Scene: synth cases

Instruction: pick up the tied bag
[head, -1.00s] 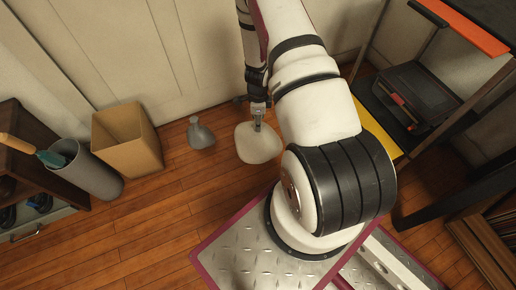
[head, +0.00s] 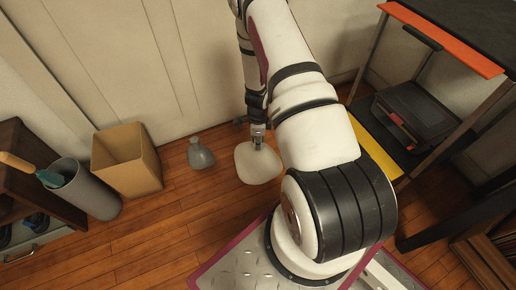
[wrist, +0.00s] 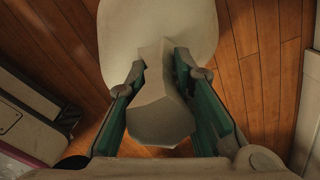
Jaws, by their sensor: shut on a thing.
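A pale cream bag (head: 257,165) with a wide round body and a narrow gathered neck is at the floor by the wall, in the middle of the head view. My gripper (head: 258,137) reaches down onto its top. In the wrist view my gripper (wrist: 158,90) is shut on the neck of the cream bag (wrist: 160,28), with a green-lined finger on each side. The neck's flared end lies between the fingers, toward the palm. I cannot tell whether the bag's underside touches the floor.
A smaller grey bag (head: 201,155) with a narrow top stands to the left on the wooden floor. Further left are an open cardboard box (head: 128,165) and a grey cylindrical bin (head: 90,190). A shelf rack with a yellow edge (head: 375,142) and orange top edge (head: 440,40) stands right.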

